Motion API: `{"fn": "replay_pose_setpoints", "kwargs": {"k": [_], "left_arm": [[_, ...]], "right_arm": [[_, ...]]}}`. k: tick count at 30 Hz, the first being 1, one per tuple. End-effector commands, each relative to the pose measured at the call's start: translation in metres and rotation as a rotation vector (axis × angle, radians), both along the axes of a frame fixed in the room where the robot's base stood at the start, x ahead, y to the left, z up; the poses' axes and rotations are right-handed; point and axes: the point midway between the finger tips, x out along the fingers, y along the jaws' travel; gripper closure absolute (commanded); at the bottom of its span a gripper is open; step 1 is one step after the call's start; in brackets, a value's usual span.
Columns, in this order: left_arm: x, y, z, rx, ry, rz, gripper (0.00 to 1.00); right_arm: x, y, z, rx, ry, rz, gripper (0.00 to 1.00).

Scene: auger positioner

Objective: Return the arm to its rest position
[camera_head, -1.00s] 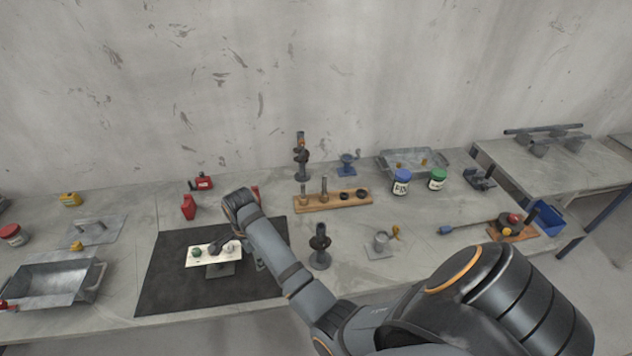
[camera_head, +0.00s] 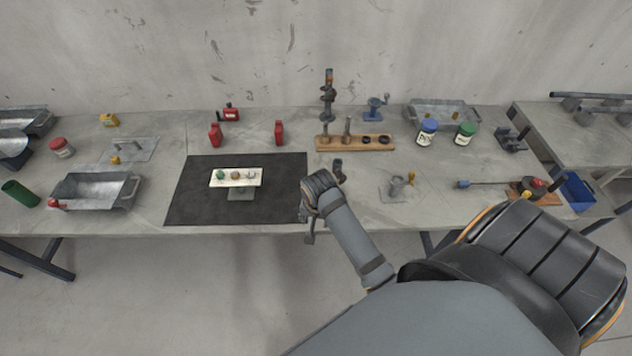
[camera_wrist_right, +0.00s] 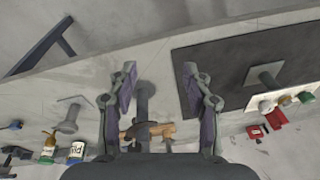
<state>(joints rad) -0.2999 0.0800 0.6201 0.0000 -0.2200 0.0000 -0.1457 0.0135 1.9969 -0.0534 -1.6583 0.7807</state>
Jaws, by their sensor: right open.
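My right arm (camera_head: 350,238) comes in from the lower right in the head view, its wrist just past the front edge of the workbench (camera_head: 140,226). My right gripper (camera_wrist_right: 158,90) shows in the right wrist view with its two fingers spread apart and nothing between them in its grasp. In the head view the gripper is mostly hidden under the wrist, right of the black mat (camera_head: 190,200). A dark upright stand (camera_head: 338,168) is close behind the wrist, partly hidden by it. My left gripper is not in view.
A white plate with small parts (camera_head: 236,178) stands on the mat. Behind are red bottles (camera_head: 215,135), a wooden rack (camera_head: 355,143), and blue-lidded (camera_head: 427,132) and green-lidded jars (camera_head: 465,134). A metal tray (camera_head: 90,188) is at left. Floor in front is clear.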

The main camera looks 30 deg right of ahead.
Motion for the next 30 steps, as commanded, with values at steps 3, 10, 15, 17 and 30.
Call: {"fn": "replay_pose_setpoints", "kwargs": {"k": [3, 10, 15, 17, 30], "left_arm": [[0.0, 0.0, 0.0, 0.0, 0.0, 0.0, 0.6], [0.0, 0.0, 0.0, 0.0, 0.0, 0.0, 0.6], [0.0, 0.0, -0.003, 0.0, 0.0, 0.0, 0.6], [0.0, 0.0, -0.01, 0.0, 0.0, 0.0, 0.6], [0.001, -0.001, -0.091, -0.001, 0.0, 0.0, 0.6]], "right_arm": [[0.0, 0.0, 0.0, 0.0, 0.0, 0.001, 0.5], [0.0, 0.0, 0.0, 0.0, 0.001, -0.001, 0.5], [0.0, 0.0, -0.01, -0.002, 0.006, 0.008, 0.5], [-0.001, -0.001, -0.032, -0.007, 0.014, 0.032, 0.5], [-0.133, -0.023, -0.378, -0.08, 0.106, 0.512, 0.5]]}}
